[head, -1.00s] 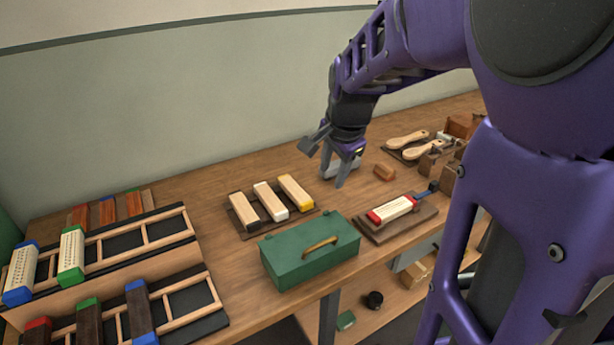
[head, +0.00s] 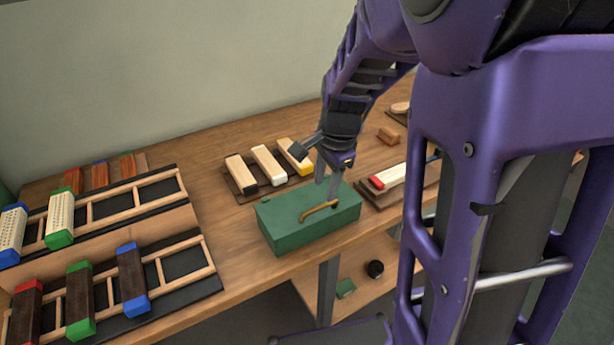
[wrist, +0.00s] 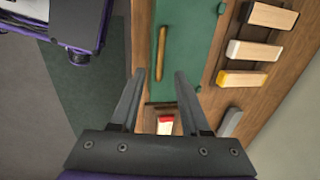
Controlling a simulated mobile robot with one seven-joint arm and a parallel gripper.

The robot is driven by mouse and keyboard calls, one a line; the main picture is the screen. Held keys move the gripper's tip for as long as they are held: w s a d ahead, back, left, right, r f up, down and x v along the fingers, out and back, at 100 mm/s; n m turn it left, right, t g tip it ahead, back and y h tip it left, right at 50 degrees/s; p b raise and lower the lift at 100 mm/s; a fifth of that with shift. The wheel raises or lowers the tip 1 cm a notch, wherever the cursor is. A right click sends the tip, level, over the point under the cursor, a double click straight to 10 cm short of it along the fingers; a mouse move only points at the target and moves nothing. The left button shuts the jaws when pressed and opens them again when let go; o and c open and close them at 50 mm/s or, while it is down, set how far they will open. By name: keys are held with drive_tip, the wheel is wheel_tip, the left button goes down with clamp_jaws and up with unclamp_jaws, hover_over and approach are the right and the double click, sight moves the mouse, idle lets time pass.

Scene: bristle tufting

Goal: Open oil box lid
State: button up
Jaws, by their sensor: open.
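The oil box is a green metal box (head: 285,229) at the front edge of the workbench, with its lid shut. A curved brass-coloured handle (head: 320,210) sits on the lid. In the wrist view the green lid (wrist: 188,45) lies ahead of my fingers, with the handle (wrist: 160,54) running lengthwise on it. My gripper (head: 328,190) is above the right rear part of the box in the head view, fingers pointing down. In the wrist view my gripper (wrist: 158,76) is open and empty, its fingers apart and short of the handle.
Three blocks with black, white and yellow ends (head: 268,164) lie on a board behind the box. A red-ended brush block (head: 388,176) lies on a board to its right. Wooden racks with coloured-ended blocks (head: 160,187) fill the left. A lower shelf (head: 372,288) shows beneath the bench.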

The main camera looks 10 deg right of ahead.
sight(320, 206)
drive_tip(key=f+b, duration=0.2)
drive_tip(key=f, duration=0.1)
drive_tip(key=w+f+b, duration=0.1)
drive_tip(key=f+b, duration=0.2)
drive_tip(key=shift+w+a+f, duration=0.15)
drive_tip(key=shift+f, duration=0.15)
clamp_jaws()
idle(1.3)
